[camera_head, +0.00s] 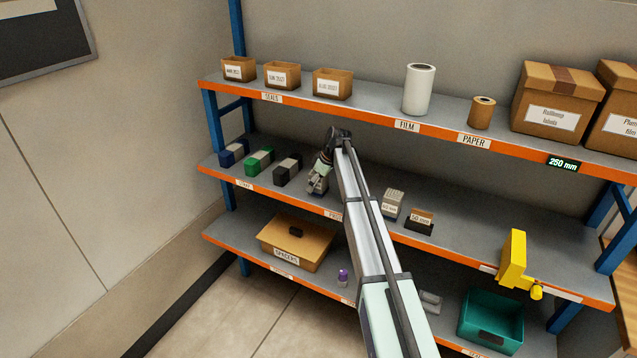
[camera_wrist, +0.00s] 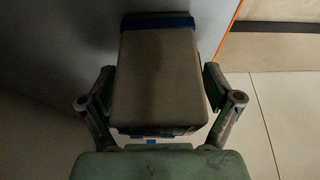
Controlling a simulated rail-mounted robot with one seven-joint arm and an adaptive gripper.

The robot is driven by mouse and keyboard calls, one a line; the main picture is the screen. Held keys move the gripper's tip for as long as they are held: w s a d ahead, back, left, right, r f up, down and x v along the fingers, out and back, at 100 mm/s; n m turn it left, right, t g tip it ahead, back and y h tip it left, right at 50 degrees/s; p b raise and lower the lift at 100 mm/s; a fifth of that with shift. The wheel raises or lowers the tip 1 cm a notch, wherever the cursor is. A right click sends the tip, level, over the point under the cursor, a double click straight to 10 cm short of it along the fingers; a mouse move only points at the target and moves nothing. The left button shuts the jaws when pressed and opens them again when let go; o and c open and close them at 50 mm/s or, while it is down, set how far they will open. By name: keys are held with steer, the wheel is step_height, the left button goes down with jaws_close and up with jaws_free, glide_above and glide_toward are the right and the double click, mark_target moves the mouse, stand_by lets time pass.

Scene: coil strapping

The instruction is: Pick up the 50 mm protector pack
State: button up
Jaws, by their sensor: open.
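My gripper (camera_head: 318,182) is over the middle shelf, above its front half, right of the black pack. In the wrist view my gripper (camera_wrist: 158,85) is open, with one finger on each side of a grey-beige block (camera_wrist: 155,70) with blue at its far and near ends. I cannot tell whether the fingers touch it, and no label on it shows. Right of my arm stand a light grey pack (camera_head: 392,203) and a brown and black pack (camera_head: 420,219). Both have small white labels; the sizes are too small to read surely, so I cannot tell which pack is 50 mm.
Blue (camera_head: 233,152), green (camera_head: 260,162) and black (camera_head: 288,169) packs stand left of my gripper. The upper shelf (camera_head: 375,104) hangs above. A yellow tool (camera_head: 513,258) stands at the right of the middle shelf. A cardboard box (camera_head: 297,241) and teal bin (camera_head: 491,319) are below.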

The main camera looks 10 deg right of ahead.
steer(key=c, duration=1.2)
